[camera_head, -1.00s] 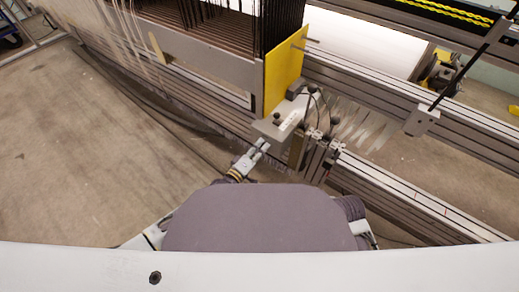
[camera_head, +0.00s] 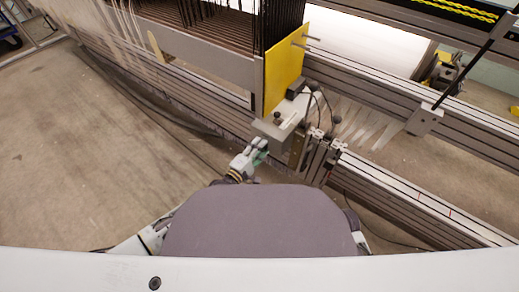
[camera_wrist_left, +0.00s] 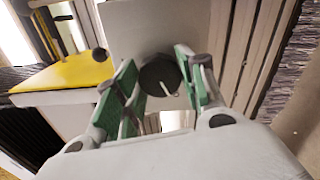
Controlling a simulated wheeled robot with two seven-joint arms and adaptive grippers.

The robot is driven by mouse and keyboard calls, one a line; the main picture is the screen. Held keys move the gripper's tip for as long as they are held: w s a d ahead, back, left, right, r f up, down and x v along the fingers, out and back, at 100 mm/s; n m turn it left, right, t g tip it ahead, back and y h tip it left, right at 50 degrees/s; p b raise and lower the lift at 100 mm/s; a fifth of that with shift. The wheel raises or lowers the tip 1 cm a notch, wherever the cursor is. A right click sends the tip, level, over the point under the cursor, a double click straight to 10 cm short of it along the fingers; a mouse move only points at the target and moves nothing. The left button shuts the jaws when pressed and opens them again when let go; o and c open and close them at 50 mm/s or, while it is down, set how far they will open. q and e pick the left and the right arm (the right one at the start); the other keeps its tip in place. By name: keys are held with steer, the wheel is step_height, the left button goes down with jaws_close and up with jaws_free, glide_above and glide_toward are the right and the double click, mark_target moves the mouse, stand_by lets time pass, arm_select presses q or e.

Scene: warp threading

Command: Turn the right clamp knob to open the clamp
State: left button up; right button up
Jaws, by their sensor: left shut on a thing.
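The dark round clamp knob (camera_wrist_left: 161,76) sits in the middle of the left wrist view, in front of a light grey plate (camera_wrist_left: 155,28). My left gripper (camera_wrist_left: 155,72) has its green-padded fingers on both sides of the knob and is shut on it. In the head view my left gripper (camera_head: 262,150) is at the near edge of the grey clamp block (camera_head: 278,128); the gripped knob is hidden there. A small dark knob (camera_head: 277,117) stands on top of the block. My right gripper is out of view.
A yellow plate (camera_head: 284,72) stands behind the block, beside the warp frame. Small dark-knobbed levers (camera_head: 318,150) and a long grey rail (camera_head: 420,200) lie to the right. Bare floor (camera_head: 100,150) is free at left.

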arm_select(q)
steer(key=shift+a, duration=0.1)
steer(key=o, duration=1)
steer(key=shift+v, duration=5.95)
